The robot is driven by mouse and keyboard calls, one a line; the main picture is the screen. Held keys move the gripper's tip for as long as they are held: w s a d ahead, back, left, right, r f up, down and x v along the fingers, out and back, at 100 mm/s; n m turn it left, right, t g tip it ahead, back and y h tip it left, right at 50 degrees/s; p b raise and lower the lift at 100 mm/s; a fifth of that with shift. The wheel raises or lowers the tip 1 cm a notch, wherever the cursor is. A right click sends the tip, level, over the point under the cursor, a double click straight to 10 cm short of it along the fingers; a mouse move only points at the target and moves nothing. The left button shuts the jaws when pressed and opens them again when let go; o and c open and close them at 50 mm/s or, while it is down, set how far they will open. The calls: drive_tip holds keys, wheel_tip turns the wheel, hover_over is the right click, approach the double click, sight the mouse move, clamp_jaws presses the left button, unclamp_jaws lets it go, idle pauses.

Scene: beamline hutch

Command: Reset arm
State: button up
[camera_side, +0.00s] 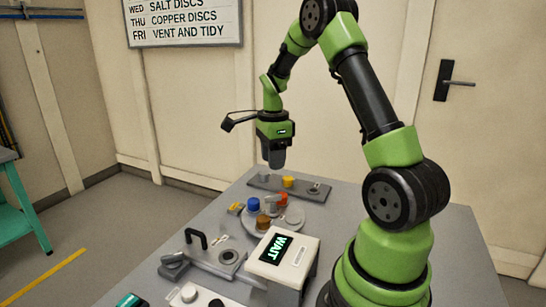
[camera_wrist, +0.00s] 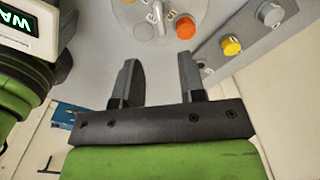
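My green and black arm rises from the right side of the table. My gripper (camera_side: 275,158) hangs fingers-down above the far part of the table, near the grey strip. In the wrist view my gripper (camera_wrist: 160,78) shows two dark fingers spread apart, with only bare table surface between them. Nothing is held.
A round plate (camera_side: 262,226) carries a blue, an orange and a brown piece. Behind it a grey strip (camera_side: 262,182) bears a yellow piece (camera_side: 288,181). A white box (camera_side: 283,255) reading WAIT, a black-handled fixture (camera_side: 215,255) and knobs stand nearer. A whiteboard hangs behind.

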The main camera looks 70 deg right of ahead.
drive_tip(key=a+r+n+t, duration=0.2)
drive_tip(key=a+r+n, duration=0.3)
drive_tip(key=a+r, duration=0.2)
drive_tip(key=s+a+r+n+t+y, duration=0.1)
drive_tip(key=s+a+r+n+t, duration=0.1)
drive_tip(key=s+a+r+n, duration=0.2)
drive_tip(key=s+a+r+n+t+y, duration=0.1)
drive_tip(key=s+a+r+n+t, duration=0.2)
drive_tip(key=s+a+n, duration=0.5)
drive_tip(key=a+n, duration=0.4)
drive_tip(key=n, duration=0.2)
drive_tip(key=shift+r, duration=0.35)
drive_tip(key=shift+s+a, duration=0.1)
